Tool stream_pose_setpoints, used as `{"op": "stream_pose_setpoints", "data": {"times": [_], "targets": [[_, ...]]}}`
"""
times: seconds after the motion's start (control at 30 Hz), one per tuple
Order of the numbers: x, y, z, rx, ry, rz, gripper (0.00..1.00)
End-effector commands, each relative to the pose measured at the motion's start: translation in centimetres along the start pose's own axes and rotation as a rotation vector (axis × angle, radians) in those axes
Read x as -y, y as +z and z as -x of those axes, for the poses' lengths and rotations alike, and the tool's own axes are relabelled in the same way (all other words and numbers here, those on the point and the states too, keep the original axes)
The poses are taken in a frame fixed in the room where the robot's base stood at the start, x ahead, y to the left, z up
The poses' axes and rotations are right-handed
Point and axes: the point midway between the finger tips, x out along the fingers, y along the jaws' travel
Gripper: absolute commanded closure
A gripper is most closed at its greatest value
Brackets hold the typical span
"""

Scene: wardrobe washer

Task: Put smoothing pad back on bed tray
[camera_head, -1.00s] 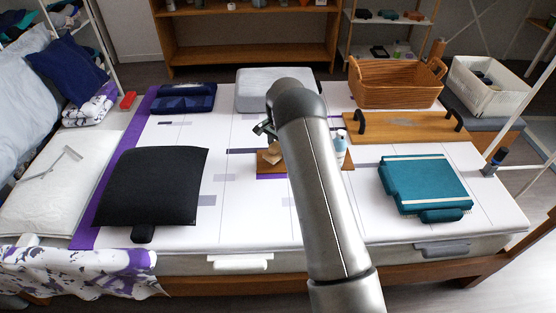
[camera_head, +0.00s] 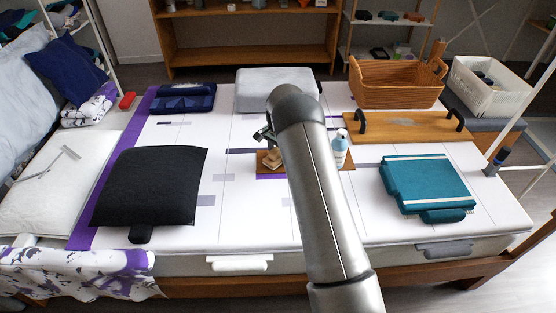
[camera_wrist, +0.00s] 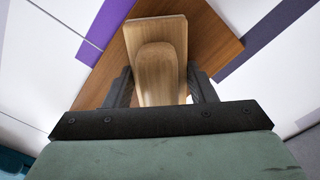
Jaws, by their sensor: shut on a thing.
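The smoothing pad (camera_wrist: 172,32) is a pale wooden block with a rounded wooden grip. My gripper (camera_wrist: 160,82) is shut on that grip, with one dark finger on each side. In the head view the pad (camera_head: 271,158) is partly hidden by my arm. It is over or on a small brown board (camera_head: 345,161) on the bed; I cannot tell whether they touch. The board also shows under the pad in the wrist view (camera_wrist: 214,45). A larger wooden tray with two black handles (camera_head: 410,127), perhaps the bed tray, lies at the back right, empty.
A black cushion (camera_head: 150,186) lies left and a teal folded stack (camera_head: 427,184) right. A wicker basket (camera_head: 395,88) stands behind the handled tray. White bedding around the board is clear.

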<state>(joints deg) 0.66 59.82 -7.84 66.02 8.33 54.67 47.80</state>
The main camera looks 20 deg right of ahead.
Motion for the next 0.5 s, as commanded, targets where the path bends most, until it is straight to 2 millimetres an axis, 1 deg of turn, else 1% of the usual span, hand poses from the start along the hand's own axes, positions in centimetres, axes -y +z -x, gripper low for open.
{"op": "stream_pose_setpoints", "data": {"times": [0.47,0.5], "targets": [[0.01,-0.01,-0.62,0.000,-0.001,0.000,0.75],[0.02,-0.02,-0.58,-0.001,-0.001,0.000,0.44]]}}
